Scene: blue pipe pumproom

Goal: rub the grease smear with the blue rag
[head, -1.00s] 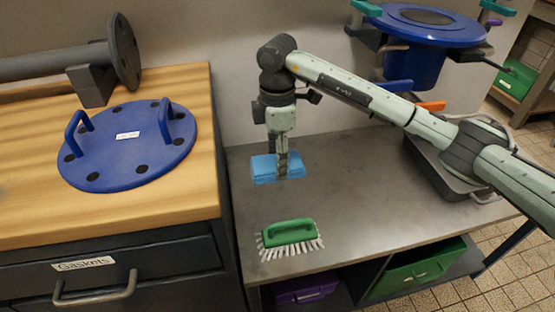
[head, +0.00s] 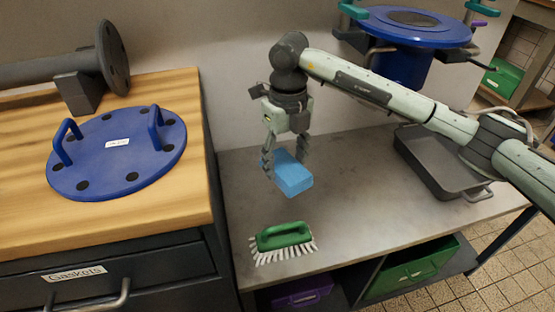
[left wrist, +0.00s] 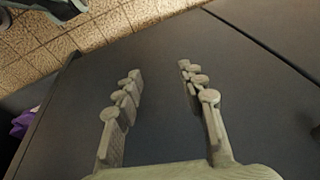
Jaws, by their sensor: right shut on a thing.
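The blue rag (head: 292,176) is a folded light blue block in the head view. My right gripper (head: 286,168) is shut on it and holds it tilted above the grey metal bench (head: 345,190). No grease smear can be made out in either view. My left gripper (left wrist: 160,85) shows only in the left wrist view. Its fingers are apart with nothing between them, in front of a dark flat surface.
A green brush (head: 284,240) with white bristles lies at the bench's front. A grey tray (head: 440,165) stands at the bench's right. A blue flange cover (head: 115,160) with two handles lies on the wooden top (head: 170,195) at left. The bench's middle is clear.

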